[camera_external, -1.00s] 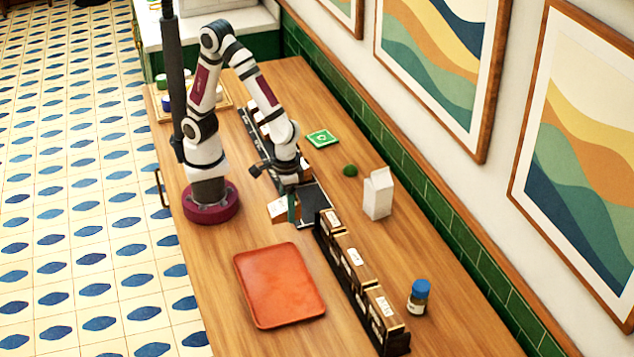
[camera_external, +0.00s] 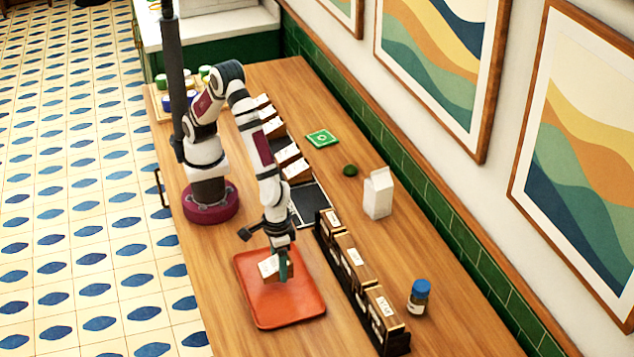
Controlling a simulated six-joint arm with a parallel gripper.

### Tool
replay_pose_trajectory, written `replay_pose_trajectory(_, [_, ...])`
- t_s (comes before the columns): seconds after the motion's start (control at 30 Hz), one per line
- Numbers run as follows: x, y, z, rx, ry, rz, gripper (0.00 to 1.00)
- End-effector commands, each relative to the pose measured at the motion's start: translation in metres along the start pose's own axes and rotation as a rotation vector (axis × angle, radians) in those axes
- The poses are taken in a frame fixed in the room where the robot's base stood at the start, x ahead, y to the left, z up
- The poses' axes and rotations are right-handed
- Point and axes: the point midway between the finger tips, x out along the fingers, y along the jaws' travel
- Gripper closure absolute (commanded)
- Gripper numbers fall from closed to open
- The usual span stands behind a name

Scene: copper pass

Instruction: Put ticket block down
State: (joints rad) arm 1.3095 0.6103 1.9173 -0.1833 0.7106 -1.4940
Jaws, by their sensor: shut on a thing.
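The ticket block (camera_external: 268,268) is a small block with a white face. My gripper (camera_external: 281,270) is shut on it, over the orange-red tray (camera_external: 261,309). I cannot tell whether the block touches the tray. Part of the block is hidden behind the gripper's green-grey finger. The tray is otherwise empty.
A dark rack with several labelled boxes (camera_external: 354,262) stands right of the tray. Several more boxes (camera_external: 292,166) and a black slot (camera_external: 311,205) lie behind.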

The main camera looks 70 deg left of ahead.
Motion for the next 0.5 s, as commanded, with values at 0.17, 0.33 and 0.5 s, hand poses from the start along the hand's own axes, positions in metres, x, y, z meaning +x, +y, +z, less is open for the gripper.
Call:
replay_pose_trajectory(0.17, [0.034,-0.001,-0.002,0.0,-0.001,-0.004,0.94])
replay_pose_trajectory(0.33, [0.041,0.0,-0.002,0.001,0.0,0.0,0.94])
replay_pose_trajectory(0.5, [0.042,0.0,-0.002,0.001,0.0,-0.001,0.94])
